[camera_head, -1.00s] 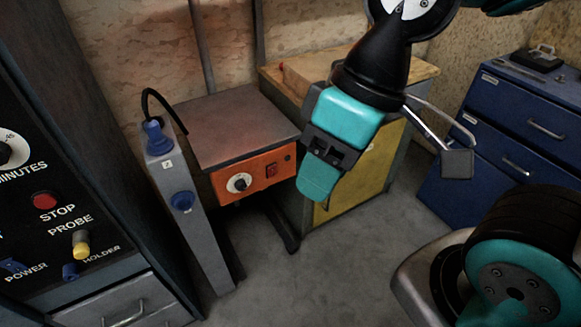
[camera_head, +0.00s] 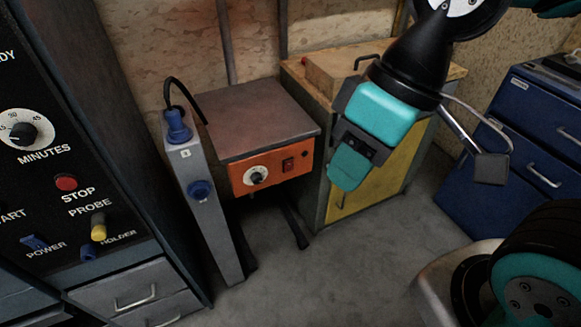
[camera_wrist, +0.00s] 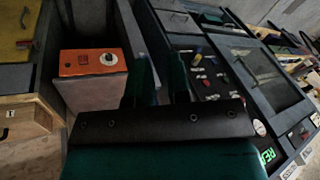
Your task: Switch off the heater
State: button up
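The heater (camera_head: 272,172) is an orange box with a flat grey top, standing left of centre in the head view. Its front carries a white-rimmed dial (camera_head: 256,175) and a red switch (camera_head: 288,165). My gripper (camera_head: 347,168) hangs to the right of the heater's front in the head view, apart from it and pointing down. In the wrist view the heater's orange front (camera_wrist: 92,62) lies upper left, with its dial (camera_wrist: 108,59) visible. Two teal fingers show there with a gap between them, empty.
A grey post (camera_head: 208,215) with blue plugs stands left of the heater. A dark control cabinet (camera_head: 100,130) with dial, buttons and drawers fills the left. A yellow-fronted wooden cabinet (camera_head: 395,180) stands behind my gripper, blue drawers (camera_head: 535,130) at right. Bare floor (camera_head: 330,260) lies in front.

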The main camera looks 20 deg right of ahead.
jog(key=w+f+n+b, duration=0.1)
jog(key=w+f+b, duration=0.2)
jog(key=w+f, duration=0.1)
jog(key=w+d+f+n+t+y+b, duration=0.1)
jog(key=w+f+n+b, duration=0.1)
jog(key=w+f, duration=0.3)
jog(key=w+d+f+n+t+b, duration=0.1)
jog(key=w+f+n+b, duration=0.1)
jog(key=w+f+b, duration=0.2)
jog(key=shift+w+f+b, duration=0.15)
jog(key=shift+w+f, duration=0.1)
jog(key=shift+w, duration=0.35)
jog(key=shift+w+f+b, duration=0.15)
jog(key=shift+w+f, duration=0.1)
jog(key=shift+w, duration=0.3)
grip_shut()
jog(key=w+d+f+n+t+b, duration=0.1)
jog(key=w+d+f+n+b, duration=0.2)
jog(key=w+f, duration=0.3)
jog(key=w+d+f+n+t+b, duration=0.2)
jog(key=w+d+f, duration=0.4)
jog(key=f, duration=0.4)
jog(key=shift+w+f+n+y+b, duration=0.25)
jog(key=shift+w+n+b, duration=0.35)
jog(key=shift+b, duration=0.65)
send_near(286, 171)
jog(key=x, duration=0.4)
jog(key=shift+a+f, duration=0.25)
